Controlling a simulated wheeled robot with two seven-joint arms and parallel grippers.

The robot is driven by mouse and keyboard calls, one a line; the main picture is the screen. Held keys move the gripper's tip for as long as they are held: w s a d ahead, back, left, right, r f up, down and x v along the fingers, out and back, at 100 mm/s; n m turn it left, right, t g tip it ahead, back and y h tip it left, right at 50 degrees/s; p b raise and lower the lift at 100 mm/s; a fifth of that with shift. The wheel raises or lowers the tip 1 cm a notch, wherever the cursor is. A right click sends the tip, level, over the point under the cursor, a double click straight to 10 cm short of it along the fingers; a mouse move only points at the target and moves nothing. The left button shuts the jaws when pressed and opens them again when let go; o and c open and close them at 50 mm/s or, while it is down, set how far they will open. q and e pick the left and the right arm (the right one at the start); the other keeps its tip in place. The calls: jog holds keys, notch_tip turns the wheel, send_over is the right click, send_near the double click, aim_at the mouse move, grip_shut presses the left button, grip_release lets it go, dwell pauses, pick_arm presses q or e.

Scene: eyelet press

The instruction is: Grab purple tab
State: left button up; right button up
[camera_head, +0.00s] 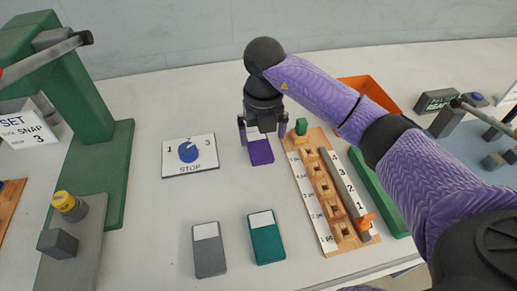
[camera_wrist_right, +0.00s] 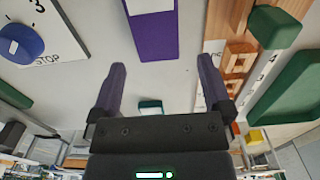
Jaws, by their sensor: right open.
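The purple tab (camera_head: 261,152) lies on the white table, its white label end toward my gripper. My right gripper (camera_head: 262,130) is open and empty, with its fingers spread to either side of the tab's white end in the head view. In the right wrist view the purple tab (camera_wrist_right: 155,35) lies beyond the open fingertips (camera_wrist_right: 162,72), roughly in line with the gap. No contact shows. Part of the tab's far end is hidden by the gripper in the head view. My left gripper is not in view.
A wooden slotted rack (camera_head: 318,190) with a green peg stands close right of the tab. A dial card marked STOP (camera_head: 189,156) lies left. A grey tab (camera_head: 209,250) and a teal tab (camera_head: 266,238) lie nearer. A green press (camera_head: 95,150) stands far left.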

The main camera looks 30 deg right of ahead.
aim_at(261, 152)
jog(key=f+b, duration=0.1)
jog(key=f, duration=0.3)
jog(key=shift+a+f+b, duration=0.2)
jog(key=shift+f+b, duration=0.15)
jog(key=shift+f, duration=0.05)
jog(key=shift+s+r, duration=0.1)
jog(key=shift+r, duration=0.05)
jog(key=shift+c, duration=1.2)
jog(key=c, duration=0.9)
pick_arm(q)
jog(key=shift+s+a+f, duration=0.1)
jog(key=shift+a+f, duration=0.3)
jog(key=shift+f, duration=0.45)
